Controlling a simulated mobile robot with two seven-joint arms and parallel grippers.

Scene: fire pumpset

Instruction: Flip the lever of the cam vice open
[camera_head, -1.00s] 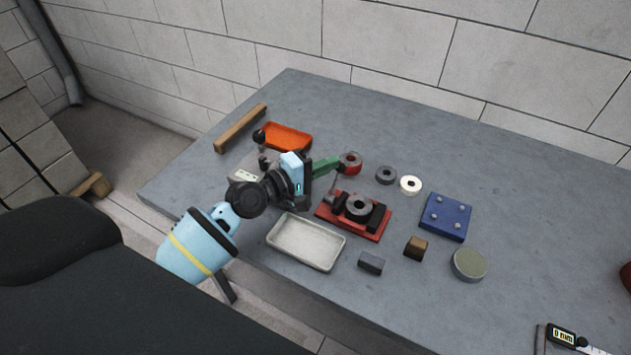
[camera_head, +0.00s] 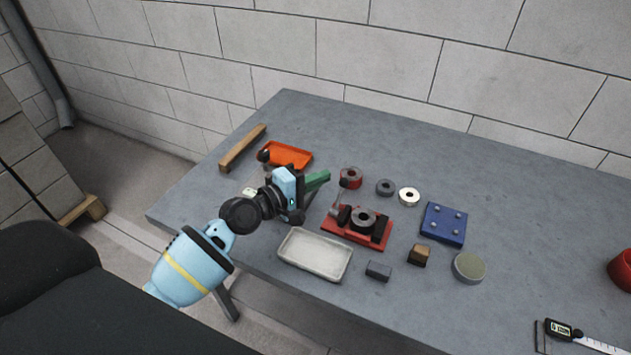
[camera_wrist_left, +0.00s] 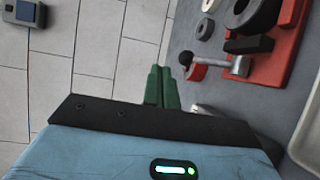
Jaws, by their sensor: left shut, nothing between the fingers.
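The cam vice (camera_head: 372,243) has a red base and black jaws with a grey ring between them. Its thin metal lever (camera_head: 340,197) stands up at the vice's left side. In the left wrist view the lever (camera_wrist_left: 234,66) ends in a dark ball knob. My left gripper (camera_head: 325,176) has green fingers, shut and empty. It is above the table, up and left of the vice, with a small gap to the lever. In the left wrist view the closed fingertips (camera_wrist_left: 161,70) lie left of the knob. My right gripper is not in view.
A red round part (camera_head: 350,178) stands just right of the fingers. A grey ring (camera_head: 385,187), white ring (camera_head: 409,197) and blue plate (camera_head: 443,223) lie farther right. A pale tray (camera_head: 316,254) is in front. An orange tray (camera_head: 288,155) and wooden bar (camera_head: 243,147) are behind.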

